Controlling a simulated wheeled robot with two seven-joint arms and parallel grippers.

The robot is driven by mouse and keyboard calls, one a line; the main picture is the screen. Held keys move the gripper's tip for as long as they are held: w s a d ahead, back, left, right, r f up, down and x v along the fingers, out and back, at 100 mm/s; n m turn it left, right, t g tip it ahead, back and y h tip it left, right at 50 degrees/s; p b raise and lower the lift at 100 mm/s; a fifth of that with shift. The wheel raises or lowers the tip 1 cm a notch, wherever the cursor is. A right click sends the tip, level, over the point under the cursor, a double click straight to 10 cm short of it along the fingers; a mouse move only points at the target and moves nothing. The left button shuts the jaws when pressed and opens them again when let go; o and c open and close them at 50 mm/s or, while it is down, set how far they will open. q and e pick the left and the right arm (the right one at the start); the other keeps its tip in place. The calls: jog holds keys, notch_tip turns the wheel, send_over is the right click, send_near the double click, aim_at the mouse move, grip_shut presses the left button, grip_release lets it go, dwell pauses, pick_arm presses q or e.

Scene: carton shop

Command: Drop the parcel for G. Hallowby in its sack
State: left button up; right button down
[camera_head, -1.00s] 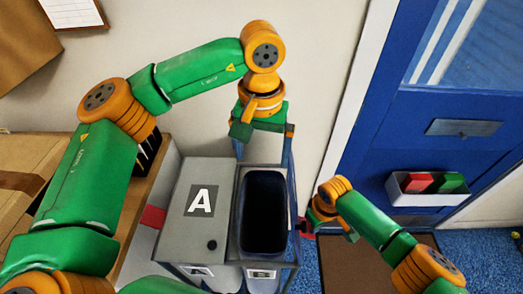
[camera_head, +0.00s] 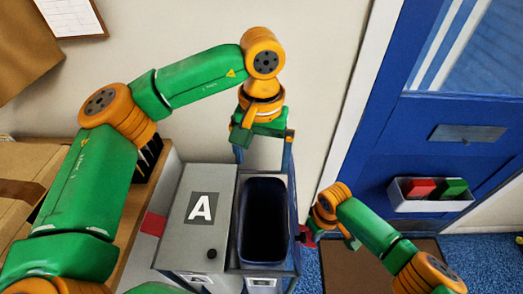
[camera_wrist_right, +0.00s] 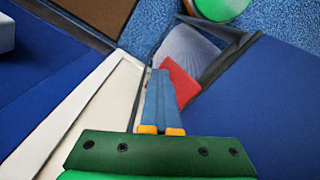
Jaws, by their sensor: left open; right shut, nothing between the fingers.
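An open sack (camera_head: 264,225) with a dark mouth hangs in a blue-grey frame. The inside is too dark to make out. Beside it on the left stands a grey lid marked A (camera_head: 186,238), which is shut. A small label shows below the open mouth but is cut off. My left gripper (camera_head: 262,142) is open, pointing down behind the far edge of the open sack, with nothing seen in it. My right gripper (camera_head: 312,237) is low beside the frame's right side. In the right wrist view its fingers (camera_wrist_right: 160,75) are shut and empty, near a red patch (camera_wrist_right: 182,82). No parcel addressed to G. Hallowby is recognisable.
Cardboard cartons (camera_head: 25,180) lie on a wooden surface at left. A blue door (camera_head: 420,130) at right carries a white tray (camera_head: 404,200) with red and green items. A brown mat (camera_head: 380,265) lies on blue carpet. A wall stands close behind the sack.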

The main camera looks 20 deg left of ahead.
jog(key=shift+a+r+p, duration=0.5)
jog(key=shift+a+p, duration=0.05)
jog(key=shift+w+a+r, duration=0.15)
jog(key=shift+a+r, duration=0.8)
jog(key=shift+r, duration=0.35)
jog(key=shift+d+r, duration=0.5)
jog(key=shift+r, duration=0.05)
jog(key=shift+d+r, duration=0.25)
jog(key=shift+r, duration=0.35)
pick_arm(q)
jog(key=shift+w+a+r, duration=0.35)
jog(key=shift+a+r, duration=0.2)
jog(key=shift+a, duration=0.2)
pick_arm(e)
notch_tip(320, 180, up, 5)
jog(key=shift+a+f, duration=0.1)
jog(key=shift+f, duration=0.05)
